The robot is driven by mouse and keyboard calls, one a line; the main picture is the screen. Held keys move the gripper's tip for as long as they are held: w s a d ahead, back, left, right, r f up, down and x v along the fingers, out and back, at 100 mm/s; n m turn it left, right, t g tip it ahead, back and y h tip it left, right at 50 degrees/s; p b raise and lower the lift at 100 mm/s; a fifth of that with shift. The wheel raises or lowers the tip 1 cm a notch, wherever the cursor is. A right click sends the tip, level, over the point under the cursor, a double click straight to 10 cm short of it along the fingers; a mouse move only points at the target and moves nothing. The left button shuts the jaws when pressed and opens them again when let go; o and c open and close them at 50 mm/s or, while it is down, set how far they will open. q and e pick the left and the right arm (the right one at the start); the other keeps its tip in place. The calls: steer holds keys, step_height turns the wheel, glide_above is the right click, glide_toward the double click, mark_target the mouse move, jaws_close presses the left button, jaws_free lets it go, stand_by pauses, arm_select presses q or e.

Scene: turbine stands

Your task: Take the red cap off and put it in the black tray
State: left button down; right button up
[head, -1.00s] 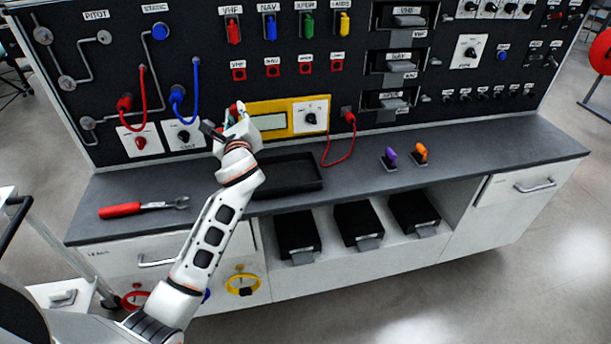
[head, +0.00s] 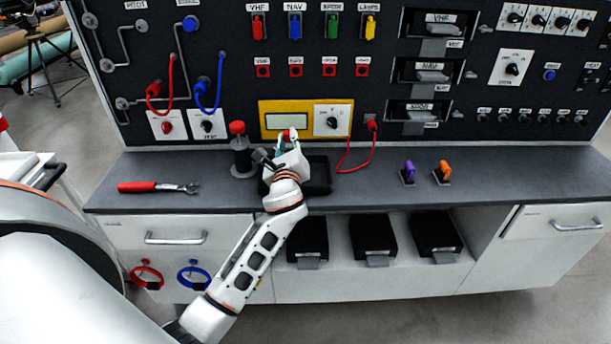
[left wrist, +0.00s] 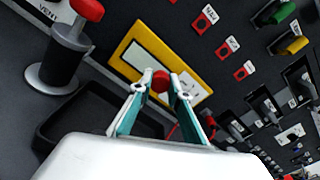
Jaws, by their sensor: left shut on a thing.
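My left gripper (head: 288,136) is shut on a small red cap (left wrist: 160,80); the left wrist view shows it between the two fingertips. The gripper is raised above the black tray (head: 321,180), which my arm partly hides. The tray also shows in the left wrist view (left wrist: 62,128), below and left of the fingers. A dark cylindrical stand (head: 242,160) with a red top (head: 237,127) stands upright on the counter just left of the tray. My right gripper is not in view.
The panel with a yellow-framed display (head: 271,121) rises behind the tray. A red cable (head: 362,155) hangs right of it. A red-handled wrench (head: 155,187) lies at left. Purple (head: 409,170) and orange (head: 444,170) handled pieces stand at right. The counter between tray and purple piece is clear.

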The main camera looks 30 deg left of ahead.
arm_select(q)
step_height(320, 180, down, 6)
steer(key=b, duration=0.4)
steer(key=shift+a+r+b, duration=0.1)
steer(key=shift+r+b, duration=0.15)
steer(key=shift+b, duration=0.1)
steer(key=shift+f+b, duration=0.45)
steer(key=shift+b, duration=0.05)
steer(key=shift+r, duration=0.25)
steer(key=c, duration=1.8)
jaws_free()
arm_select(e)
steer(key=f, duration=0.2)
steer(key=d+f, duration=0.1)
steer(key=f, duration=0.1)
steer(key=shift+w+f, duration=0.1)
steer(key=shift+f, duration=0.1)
arm_select(q)
steer(key=v, duration=1.2)
steer(key=shift+f, duration=0.1)
